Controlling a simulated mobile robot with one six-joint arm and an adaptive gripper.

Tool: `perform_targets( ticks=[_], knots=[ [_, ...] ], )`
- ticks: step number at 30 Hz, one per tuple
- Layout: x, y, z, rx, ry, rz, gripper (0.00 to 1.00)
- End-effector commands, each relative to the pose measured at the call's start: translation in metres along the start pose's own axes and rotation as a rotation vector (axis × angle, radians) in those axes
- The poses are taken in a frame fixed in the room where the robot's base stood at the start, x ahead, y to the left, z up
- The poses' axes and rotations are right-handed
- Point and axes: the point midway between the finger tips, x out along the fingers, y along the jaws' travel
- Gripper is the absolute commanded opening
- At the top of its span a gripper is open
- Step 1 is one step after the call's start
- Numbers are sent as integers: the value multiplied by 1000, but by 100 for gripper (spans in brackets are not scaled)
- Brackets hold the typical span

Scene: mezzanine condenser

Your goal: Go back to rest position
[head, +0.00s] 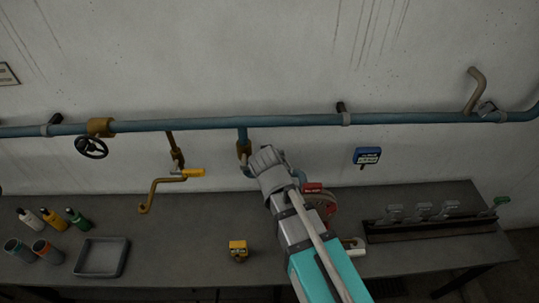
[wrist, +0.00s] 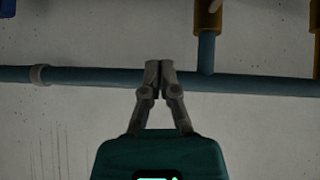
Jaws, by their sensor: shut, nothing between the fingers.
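My gripper (wrist: 159,68) shows in the wrist view with its two fingers together and nothing between them. Behind the fingertips runs a blue pipe (wrist: 258,83) along the wall; I cannot tell how far it is from them. In the head view my arm reaches up from the lower right. Its wrist is in front of the wall, just below the blue pipe (head: 300,120) and beside a brass fitting (head: 243,149) on a short downpipe. The fingertips are hidden in the head view.
A dark bench (head: 190,255) runs below the pipe. On it are a grey tray (head: 101,258), several bottles and cups at left, a small yellow block (head: 238,249) and a dark rack (head: 430,228) at right.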

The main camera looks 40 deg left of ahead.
Motion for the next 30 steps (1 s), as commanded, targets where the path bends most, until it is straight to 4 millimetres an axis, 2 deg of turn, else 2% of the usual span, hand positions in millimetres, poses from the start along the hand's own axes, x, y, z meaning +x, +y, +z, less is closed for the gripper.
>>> perform_targets(
  ticks=[22,26,30],
  knots=[
    [0,1,0,2,0,1,0],
    [7,17,8,15,-17,18,0],
    [20,47,23,40,-53,50,0]
  ],
)
